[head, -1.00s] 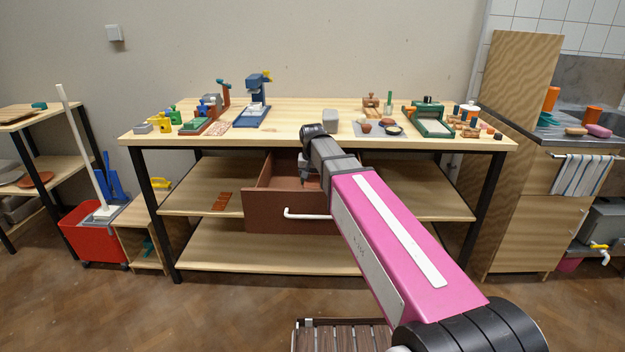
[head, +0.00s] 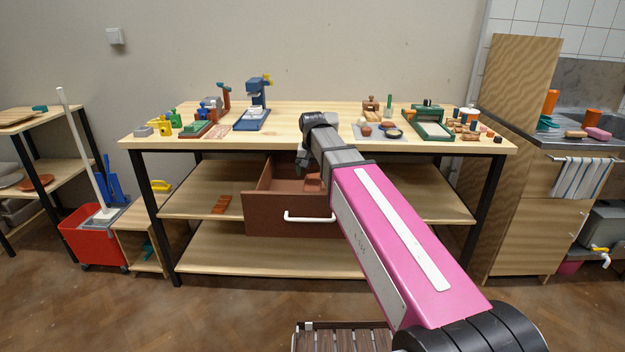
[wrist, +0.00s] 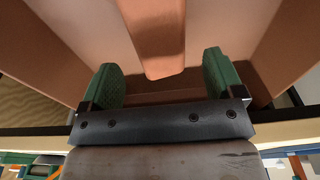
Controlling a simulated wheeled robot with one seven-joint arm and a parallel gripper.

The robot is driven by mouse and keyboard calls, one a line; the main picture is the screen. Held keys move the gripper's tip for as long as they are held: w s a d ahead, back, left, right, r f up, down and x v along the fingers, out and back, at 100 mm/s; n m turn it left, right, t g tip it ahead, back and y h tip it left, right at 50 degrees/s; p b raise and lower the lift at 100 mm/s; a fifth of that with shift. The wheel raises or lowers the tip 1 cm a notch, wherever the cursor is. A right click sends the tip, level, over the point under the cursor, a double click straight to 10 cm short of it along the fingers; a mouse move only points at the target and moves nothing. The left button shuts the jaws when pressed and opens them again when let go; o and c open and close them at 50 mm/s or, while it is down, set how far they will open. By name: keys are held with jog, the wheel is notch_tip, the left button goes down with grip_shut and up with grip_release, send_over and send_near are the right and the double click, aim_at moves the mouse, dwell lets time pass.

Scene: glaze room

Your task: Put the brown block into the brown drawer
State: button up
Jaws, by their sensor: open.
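The brown drawer (head: 290,216) is pulled out under the table, with a white handle on its front. The brown block (head: 314,182) shows inside it, towards the right, partly hidden behind the drawer front and my arm. My gripper (head: 303,165) is above the drawer, its fingers hard to make out in the head view. In the wrist view my gripper (wrist: 164,80) has its two green fingers apart, and the brown block (wrist: 159,38) shows in the gap between them, not clamped. The pinkish drawer floor and its brown walls surround the block there.
The wooden tabletop (head: 290,133) above the drawer carries tools, small vises and trays. A brown slatted piece (head: 222,204) lies on the shelf left of the drawer. A red bucket (head: 88,238) stands on the floor at the left.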

aim_at(313, 183)
notch_tip(313, 183, up, 7)
jog(key=shift+s, duration=0.4)
jog(key=shift+f, duration=0.1)
jog(key=shift+c, duration=0.3)
dwell(0.8)
